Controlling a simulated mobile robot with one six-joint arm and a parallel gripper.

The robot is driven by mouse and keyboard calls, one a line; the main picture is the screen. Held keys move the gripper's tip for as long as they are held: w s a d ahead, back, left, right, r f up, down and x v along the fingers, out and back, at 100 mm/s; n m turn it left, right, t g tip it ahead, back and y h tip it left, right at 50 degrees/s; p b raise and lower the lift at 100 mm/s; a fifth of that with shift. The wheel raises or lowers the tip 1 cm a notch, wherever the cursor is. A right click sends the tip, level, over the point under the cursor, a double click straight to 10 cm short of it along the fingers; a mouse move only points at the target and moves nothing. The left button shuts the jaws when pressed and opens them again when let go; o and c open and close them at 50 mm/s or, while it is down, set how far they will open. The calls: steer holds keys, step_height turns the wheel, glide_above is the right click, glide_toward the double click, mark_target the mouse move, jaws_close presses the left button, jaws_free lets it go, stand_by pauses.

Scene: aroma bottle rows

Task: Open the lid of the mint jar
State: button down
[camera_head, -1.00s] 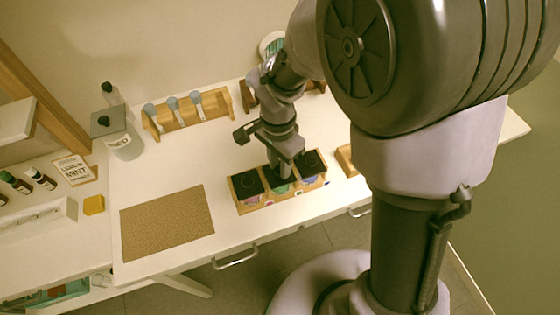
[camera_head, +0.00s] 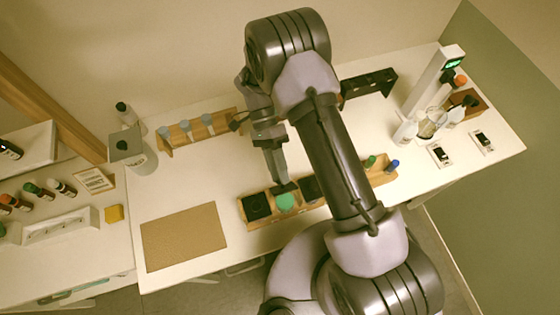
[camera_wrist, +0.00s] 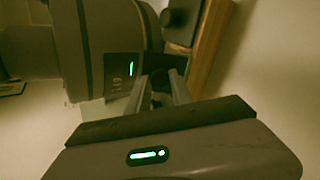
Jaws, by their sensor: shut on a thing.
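The mint jar, taken from its green colour, is the middle jar (camera_head: 286,202) in a wooden holder (camera_head: 262,223) at the front of the table. Its top shows green, with no lid covering it. The dark lid (camera_head: 284,188) appears raised at the jar's back edge, under my fingertips; whether it still touches the jar I cannot tell. My gripper (camera_head: 281,180) points down there and is shut on the lid.
A black-lidded jar (camera_head: 257,206) stands left of the mint jar and another (camera_head: 309,188) right, close to my arm. A brown mat (camera_head: 184,237) lies left. A vial rack (camera_head: 196,132) and grey-lidded canister (camera_head: 128,150) stand behind.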

steer(key=shift+w+a+f+g+h+b, duration=0.1)
steer(key=shift+w+f+g+h+b, duration=0.25)
steer(key=shift+g, duration=0.5)
steer(key=shift+w+a+f+g+h+b, duration=0.2)
steer(key=shift+w+g, duration=0.25)
steer(key=shift+g, duration=0.4)
steer(key=shift+d, duration=0.1)
